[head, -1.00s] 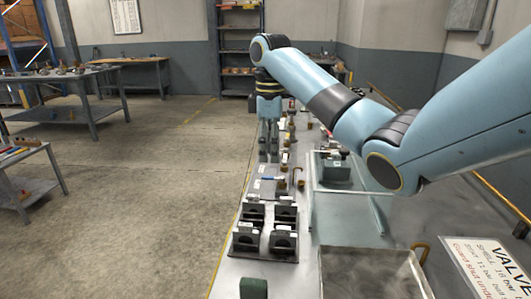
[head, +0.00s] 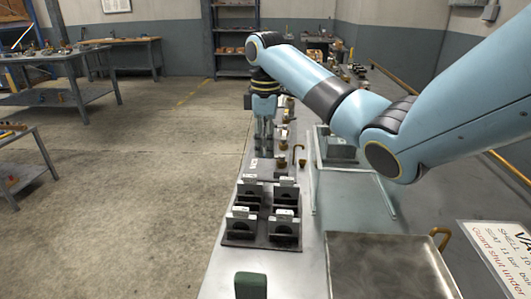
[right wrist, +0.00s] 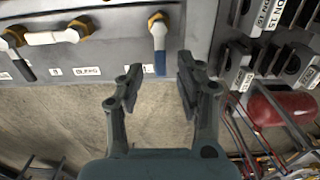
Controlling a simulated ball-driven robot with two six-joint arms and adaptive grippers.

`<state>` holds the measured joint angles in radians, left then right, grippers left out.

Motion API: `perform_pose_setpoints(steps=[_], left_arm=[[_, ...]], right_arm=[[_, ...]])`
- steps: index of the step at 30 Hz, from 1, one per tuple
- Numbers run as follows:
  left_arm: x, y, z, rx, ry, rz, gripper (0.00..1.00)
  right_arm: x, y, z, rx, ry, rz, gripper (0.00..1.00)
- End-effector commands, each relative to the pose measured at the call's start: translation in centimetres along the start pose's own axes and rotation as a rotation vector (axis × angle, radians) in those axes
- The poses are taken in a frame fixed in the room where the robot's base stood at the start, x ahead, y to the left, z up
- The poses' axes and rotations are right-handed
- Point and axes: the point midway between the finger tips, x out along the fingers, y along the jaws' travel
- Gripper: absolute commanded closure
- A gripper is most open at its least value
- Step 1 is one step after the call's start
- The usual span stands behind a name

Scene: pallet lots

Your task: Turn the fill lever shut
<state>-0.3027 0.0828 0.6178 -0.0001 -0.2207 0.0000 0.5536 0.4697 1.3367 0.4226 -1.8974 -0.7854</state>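My right gripper (head: 265,150) hangs fingers-down over the left edge of the bench in the head view. In the right wrist view its two fingers (right wrist: 158,88) are apart with nothing between them. A lever with a brass hub, a pale arm and a blue tip (right wrist: 159,42) stands on the grey panel (right wrist: 110,50), just beyond the gap between the fingers, not touching them. A label by its tip is too small to read. A dark-tipped lever (right wrist: 17,48) and a white pipe (right wrist: 52,37) with brass ends are further left, near a label that seems to read BLEED. My left gripper is not in view.
Black blocks with pale labels (head: 284,190) stand in front of the gripper on the bench; they show in the right wrist view (right wrist: 238,65), above a red cylinder (right wrist: 282,105). A metal tray (head: 390,238) and a clear guard frame (head: 317,190) are to the right. Open floor lies left.

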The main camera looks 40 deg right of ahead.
Motion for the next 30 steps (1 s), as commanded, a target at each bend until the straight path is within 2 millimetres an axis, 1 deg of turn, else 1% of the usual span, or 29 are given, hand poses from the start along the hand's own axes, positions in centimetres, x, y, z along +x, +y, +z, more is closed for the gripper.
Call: perform_pose_setpoints(steps=[1,4,13,14,21,22,30], left_arm=[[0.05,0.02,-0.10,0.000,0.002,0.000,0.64],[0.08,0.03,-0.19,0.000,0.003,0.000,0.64],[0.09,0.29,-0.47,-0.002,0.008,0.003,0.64],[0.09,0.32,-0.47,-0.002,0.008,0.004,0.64],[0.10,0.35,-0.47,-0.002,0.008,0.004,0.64],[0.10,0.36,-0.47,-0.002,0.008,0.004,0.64],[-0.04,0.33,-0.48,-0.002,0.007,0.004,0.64]], right_arm=[[0.63,-0.06,0.02,0.000,-0.002,-0.002,0.64],[1.29,-0.03,-0.01,-0.001,-0.001,0.000,0.64],[1.55,-0.03,-0.01,-0.001,0.000,0.000,0.64],[1.55,-0.03,-0.01,-0.001,0.000,0.000,0.66],[1.54,-0.03,0.00,-0.001,0.000,0.000,0.98],[1.54,-0.03,0.00,-0.001,-0.001,0.000,1.00],[1.49,-0.01,0.00,0.004,-0.001,0.000,1.00]])
